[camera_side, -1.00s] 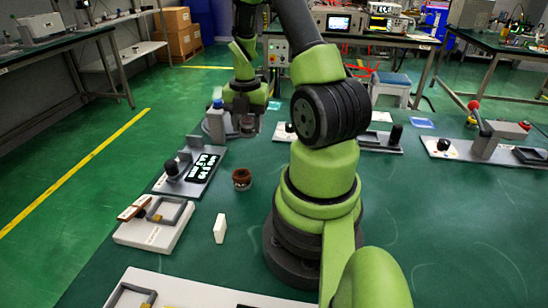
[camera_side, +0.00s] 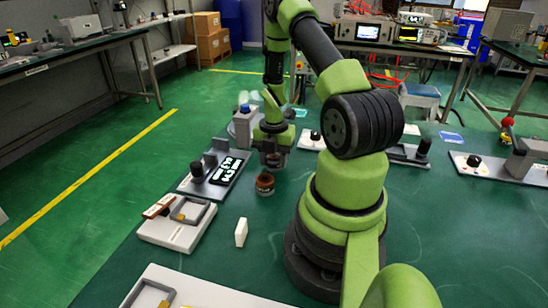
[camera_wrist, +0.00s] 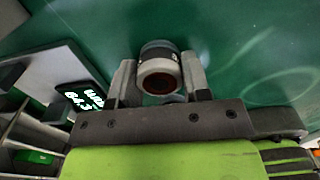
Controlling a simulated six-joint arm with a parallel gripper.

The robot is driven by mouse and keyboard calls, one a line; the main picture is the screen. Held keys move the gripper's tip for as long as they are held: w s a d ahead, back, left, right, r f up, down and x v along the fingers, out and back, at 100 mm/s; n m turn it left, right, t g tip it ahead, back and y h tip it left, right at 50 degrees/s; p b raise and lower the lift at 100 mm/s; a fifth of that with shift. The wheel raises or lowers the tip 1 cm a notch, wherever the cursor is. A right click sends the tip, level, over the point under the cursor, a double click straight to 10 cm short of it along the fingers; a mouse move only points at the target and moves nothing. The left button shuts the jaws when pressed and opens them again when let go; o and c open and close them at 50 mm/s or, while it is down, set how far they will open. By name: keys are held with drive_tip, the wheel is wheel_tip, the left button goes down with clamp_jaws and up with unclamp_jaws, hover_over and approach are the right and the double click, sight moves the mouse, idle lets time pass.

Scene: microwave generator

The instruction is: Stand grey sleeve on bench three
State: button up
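The grey sleeve (camera_wrist: 158,56) sits between the two fingers of my gripper (camera_wrist: 160,82) in the wrist view, with both fingers against its sides. Its round open end faces the wrist camera, and a reddish-brown ring shows in the opening. In the side view my gripper (camera_side: 272,160) points down with the sleeve, small and dark, between its fingers. Whether the sleeve touches anything below is unclear.
A grey fixture with a lit display (camera_side: 227,171) stands left of my gripper. Other fixtures stand at the right (camera_side: 497,168). The bench front middle is clear.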

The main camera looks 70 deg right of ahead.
sight(274, 157)
drive_tip(key=o, duration=0.4)
drive_tip(key=shift+o, duration=0.2)
wheel_tip(274, 157, up, 12)
drive_tip(key=w+a+r+m+t+h, duration=0.1)
drive_tip(key=w+a+r+m+t, duration=0.1)
drive_tip(key=w+a+r+m, duration=0.4)
drive_tip(key=s+a+r+m+t+y, duration=0.1)
drive_tip(key=s+a+r+m+t, duration=0.1)
drive_tip(key=s+a+r+m, duration=0.2)
drive_tip(key=s+a+r+m+t+y, duration=0.2)
drive_tip(key=s+a+r+m, duration=0.3)
drive_tip(key=a+r+m, duration=0.3)
drive_tip(key=a+m+t, duration=0.1)
drive_tip(key=a+m, duration=0.3)
drive_tip(key=a, duration=0.3)
drive_tip(key=shift+a+r, duration=0.25)
drive_tip(key=shift+a, duration=0.15)
